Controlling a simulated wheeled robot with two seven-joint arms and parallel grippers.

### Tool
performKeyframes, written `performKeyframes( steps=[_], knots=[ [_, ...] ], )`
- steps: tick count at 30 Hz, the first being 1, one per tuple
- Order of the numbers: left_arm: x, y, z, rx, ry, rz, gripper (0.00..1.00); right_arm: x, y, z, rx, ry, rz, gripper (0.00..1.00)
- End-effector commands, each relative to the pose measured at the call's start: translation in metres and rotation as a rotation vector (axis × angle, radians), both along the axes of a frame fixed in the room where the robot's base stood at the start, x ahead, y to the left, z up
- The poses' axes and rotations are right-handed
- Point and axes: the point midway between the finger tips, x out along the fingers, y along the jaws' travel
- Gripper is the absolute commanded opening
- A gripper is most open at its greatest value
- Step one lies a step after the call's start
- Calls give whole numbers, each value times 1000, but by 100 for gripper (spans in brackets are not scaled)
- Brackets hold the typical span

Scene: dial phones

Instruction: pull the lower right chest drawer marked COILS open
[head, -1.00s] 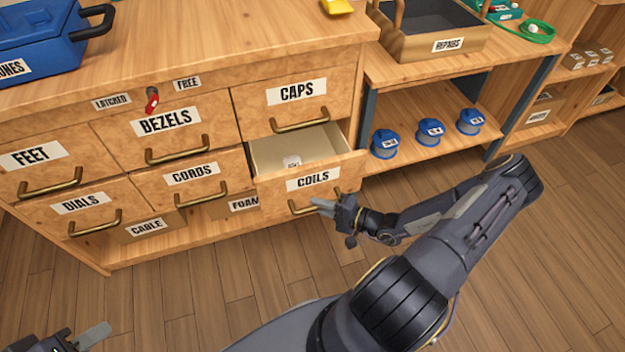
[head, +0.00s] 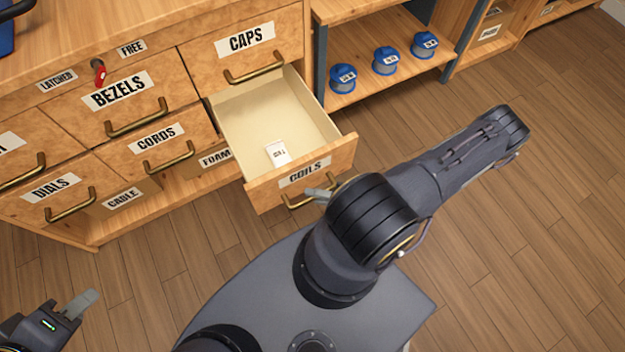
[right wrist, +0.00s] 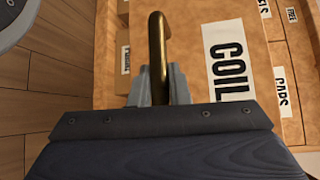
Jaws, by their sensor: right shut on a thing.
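The COILS drawer (head: 262,190) is pulled well out of the lower right of the wooden chest, and its pale inside shows. A small white labelled box (head: 277,152) lies in it near the front. My right gripper (head: 318,193) is at the drawer's brass handle (head: 295,203), mostly hidden behind my arm in the head view. In the right wrist view the fingers (right wrist: 158,88) are shut around the brass handle (right wrist: 157,45), beside the COILS label (right wrist: 229,62). My left gripper (head: 80,303) is low at the left, away from the chest; its finger gap is unclear.
The CAPS drawer (head: 245,40) above and the CORDS drawer (head: 160,143) at left are shut. A red latch (head: 99,72) sits between the LATCHED and FREE labels. Blue spools (head: 385,60) stand on the shelf at right. Wooden floor is clear at right.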

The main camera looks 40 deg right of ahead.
Motion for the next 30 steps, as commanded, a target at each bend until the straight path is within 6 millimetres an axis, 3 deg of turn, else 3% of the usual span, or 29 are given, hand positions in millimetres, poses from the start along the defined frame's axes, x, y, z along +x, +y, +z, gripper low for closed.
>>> performKeyframes(
  steps=[9, 10, 14, 23, 30],
  knots=[
    [0, 0, 0, 0, 0, 0, 33, 0, 0, 0, -1, -2, 1, 0],
    [0, 0, 0, 0, 0, 0, 33, 0, 0, 0, -1, -2, 1, 20],
    [0, 0, 0, 0, 0, 0, 33, 0, 0, 0, -1, -1, 0, 37],
    [0, 0, 1, 0, 0, 0, 33, -1, -1, 0, -1, 0, 0, 38],
    [0, 0, 7, 0, 0, 0, 33, -29, -19, 6, -5, 3, -3, 38]
  ],
)
